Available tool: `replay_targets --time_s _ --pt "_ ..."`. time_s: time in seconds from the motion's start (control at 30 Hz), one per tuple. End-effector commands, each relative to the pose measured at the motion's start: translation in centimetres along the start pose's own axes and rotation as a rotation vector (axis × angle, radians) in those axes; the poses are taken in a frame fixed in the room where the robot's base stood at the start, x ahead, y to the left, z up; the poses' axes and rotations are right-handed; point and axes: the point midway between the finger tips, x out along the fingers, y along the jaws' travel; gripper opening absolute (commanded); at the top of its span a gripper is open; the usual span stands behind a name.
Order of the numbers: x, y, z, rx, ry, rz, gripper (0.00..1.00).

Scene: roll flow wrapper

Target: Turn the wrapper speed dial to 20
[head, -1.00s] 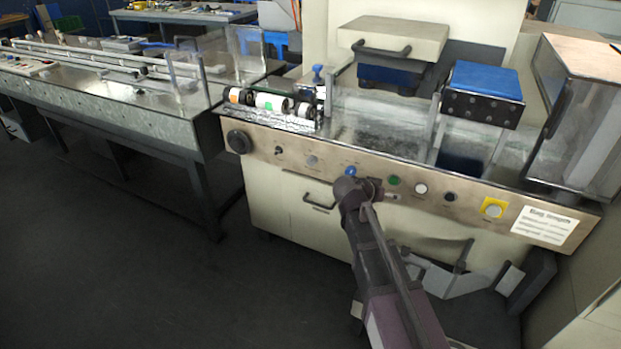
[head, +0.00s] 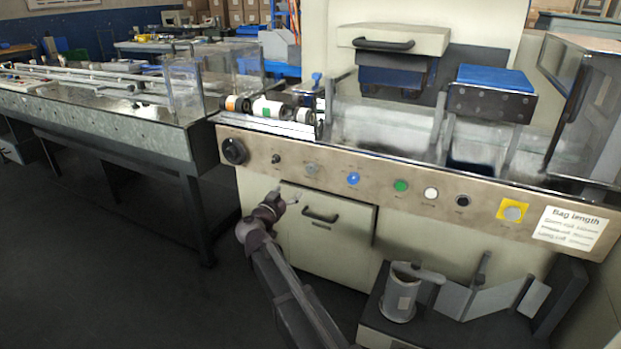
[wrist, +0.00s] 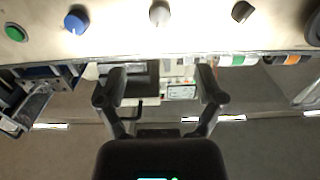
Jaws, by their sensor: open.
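The wrapper's front panel (head: 330,171) carries a row of controls. From the left in the head view are a large black dial (head: 235,151), a small black switch knob (head: 276,158), a grey knob (head: 312,169) and a blue knob (head: 353,178). Their markings are too small to read, so I cannot tell which is the speed dial or its setting. My gripper (head: 289,197) is below the panel, before the cabinet door, touching no control. In the wrist view my gripper (wrist: 162,75) is open and empty, with the grey knob (wrist: 160,12) beyond it.
Green (head: 401,186), white (head: 431,193) and black (head: 463,200) buttons sit further right, then a yellow plate (head: 513,202) with a grey button. A door handle (head: 320,216) juts out near my gripper. A conveyor table (head: 100,135) stands left. The floor between is clear.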

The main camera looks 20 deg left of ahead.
Motion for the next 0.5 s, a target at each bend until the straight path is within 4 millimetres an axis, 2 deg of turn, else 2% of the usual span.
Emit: replay_targets --time_s 0.5 --pt "0.65 -0.08 -0.03 -0.001 -0.001 0.000 0.86"
